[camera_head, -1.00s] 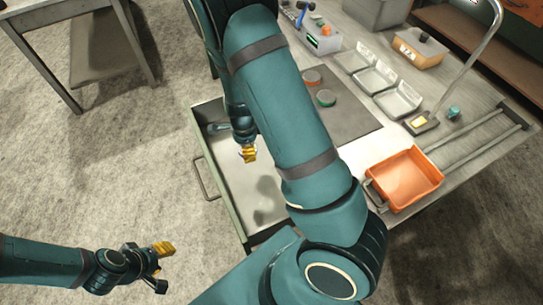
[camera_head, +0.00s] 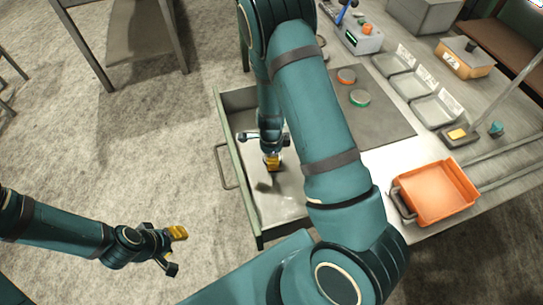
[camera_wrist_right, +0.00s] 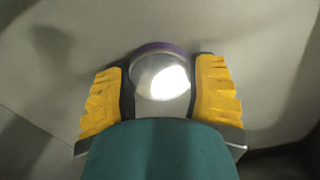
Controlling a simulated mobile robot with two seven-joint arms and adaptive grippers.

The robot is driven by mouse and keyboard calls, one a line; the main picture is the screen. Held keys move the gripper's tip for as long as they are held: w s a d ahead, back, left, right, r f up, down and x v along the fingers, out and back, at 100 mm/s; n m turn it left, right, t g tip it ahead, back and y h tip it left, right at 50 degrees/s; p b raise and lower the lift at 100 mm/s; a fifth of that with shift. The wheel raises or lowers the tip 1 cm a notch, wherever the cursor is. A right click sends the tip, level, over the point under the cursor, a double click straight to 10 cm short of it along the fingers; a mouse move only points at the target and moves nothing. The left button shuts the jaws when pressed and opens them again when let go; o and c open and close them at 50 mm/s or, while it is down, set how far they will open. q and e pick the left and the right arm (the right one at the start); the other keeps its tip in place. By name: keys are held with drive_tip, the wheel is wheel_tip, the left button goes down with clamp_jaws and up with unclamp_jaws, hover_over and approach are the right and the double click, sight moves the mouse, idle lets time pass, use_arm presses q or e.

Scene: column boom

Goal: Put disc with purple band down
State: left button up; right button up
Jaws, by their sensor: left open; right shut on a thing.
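The disc with the purple band (camera_wrist_right: 162,72) sits between the yellow fingers of my right gripper (camera_wrist_right: 160,95) in the right wrist view. Its purple edge shows at the top and its face is shiny. In the head view my right gripper (camera_head: 272,163) points down inside the open drawer (camera_head: 288,207); the disc itself is hard to make out there. I cannot tell whether the disc touches the drawer floor. My left gripper (camera_head: 176,248) is open and empty above the floor at the lower left, away from the drawer.
Grey trays (camera_head: 437,107), an orange bin (camera_head: 437,192) and a grey box (camera_head: 362,38) stand on the table. The drawer walls surround my right gripper.

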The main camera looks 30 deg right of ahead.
drive_tip(key=shift+f, duration=0.15)
drive_tip(key=o, duration=1.2)
wheel_tip(320, 180, up, 12)
drive_tip(key=p, duration=0.4)
